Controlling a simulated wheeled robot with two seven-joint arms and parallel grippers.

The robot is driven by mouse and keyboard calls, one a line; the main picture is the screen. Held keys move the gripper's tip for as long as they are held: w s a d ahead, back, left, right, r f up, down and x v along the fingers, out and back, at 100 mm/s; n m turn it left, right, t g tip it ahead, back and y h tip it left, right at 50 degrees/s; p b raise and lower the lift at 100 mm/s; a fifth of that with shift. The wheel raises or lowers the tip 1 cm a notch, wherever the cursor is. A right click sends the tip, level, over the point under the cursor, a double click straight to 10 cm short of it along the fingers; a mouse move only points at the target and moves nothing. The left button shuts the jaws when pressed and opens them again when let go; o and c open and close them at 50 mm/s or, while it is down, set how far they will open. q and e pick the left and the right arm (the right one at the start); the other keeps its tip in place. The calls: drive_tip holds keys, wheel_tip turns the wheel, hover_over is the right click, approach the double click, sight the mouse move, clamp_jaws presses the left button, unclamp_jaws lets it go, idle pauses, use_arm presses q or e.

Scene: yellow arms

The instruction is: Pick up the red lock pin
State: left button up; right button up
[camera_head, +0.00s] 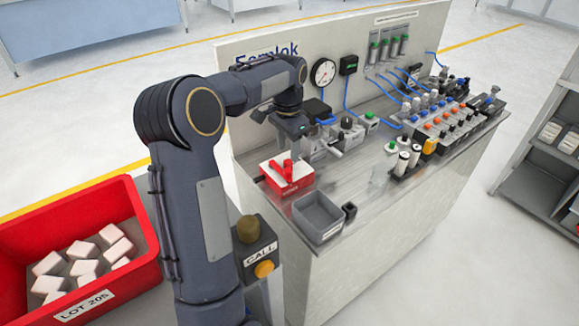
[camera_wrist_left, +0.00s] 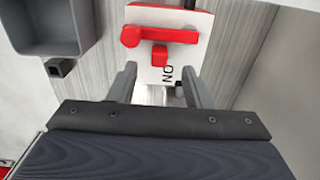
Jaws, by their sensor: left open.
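A box (camera_head: 285,186) with red sides and a white top stands at the near left end of the bench. Red parts stand on its top (camera_head: 288,168). In the left wrist view a red bar with a round end (camera_wrist_left: 160,36) lies across the white plate, and a small red square-headed piece (camera_wrist_left: 159,57) sits just below it. I cannot tell for certain which is the lock pin. My left gripper (camera_head: 289,151) is above the box, pointing down, open and empty. My right gripper is not in view.
A grey open bin (camera_head: 318,217) and a small dark cup (camera_head: 349,211) sit in front of the box. Fittings and valves (camera_head: 345,130) crowd the bench behind and to the right. A red crate (camera_head: 125,195) with white blocks is at the left.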

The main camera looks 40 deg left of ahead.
sight(288, 160)
use_arm(q)
wheel_tip(288, 160, down, 5)
drive_tip(key=shift+f, duration=0.1)
clamp_jaws()
idle(0.4)
drive_tip(key=shift+r, duration=0.55)
wheel_tip(288, 160, up, 2)
drive_tip(key=shift+r, duration=0.2)
drive_tip(key=s+d+r+b, duration=0.1)
drive_tip(key=s+d+r, duration=0.6)
drive_tip(key=s, duration=0.5)
wheel_tip(288, 160, up, 3)
drive_tip(key=shift+s+f+b, duration=0.15)
drive_tip(key=shift+f+b, duration=0.05)
drive_tip(key=shift+b, duration=0.15)
